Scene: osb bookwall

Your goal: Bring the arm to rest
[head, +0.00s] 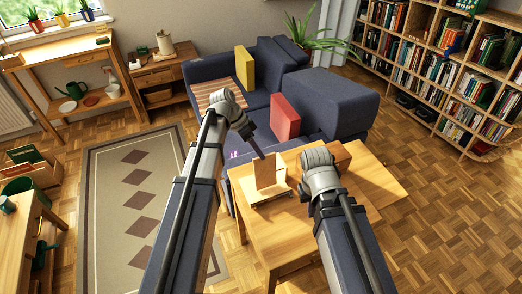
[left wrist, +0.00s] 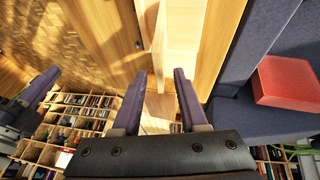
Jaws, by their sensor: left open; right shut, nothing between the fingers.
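My left arm reaches up from the bottom left of the head view, and its gripper (head: 257,149) shows as a dark, slim shape pointing down beside a small wooden stand (head: 268,174). In the left wrist view, the left gripper (left wrist: 160,76) has its two purple fingers apart, with nothing held between them; wooden surfaces show beyond. My right arm comes in from the bottom right, its wrist over the table's right part. Its gripper is hidden behind the wrist in the head view, but shows at the left edge of the left wrist view (left wrist: 48,80), shut and empty.
A bookcase (head: 440,65) lines the right wall. Open parquet and a rug (head: 137,205) lie around.

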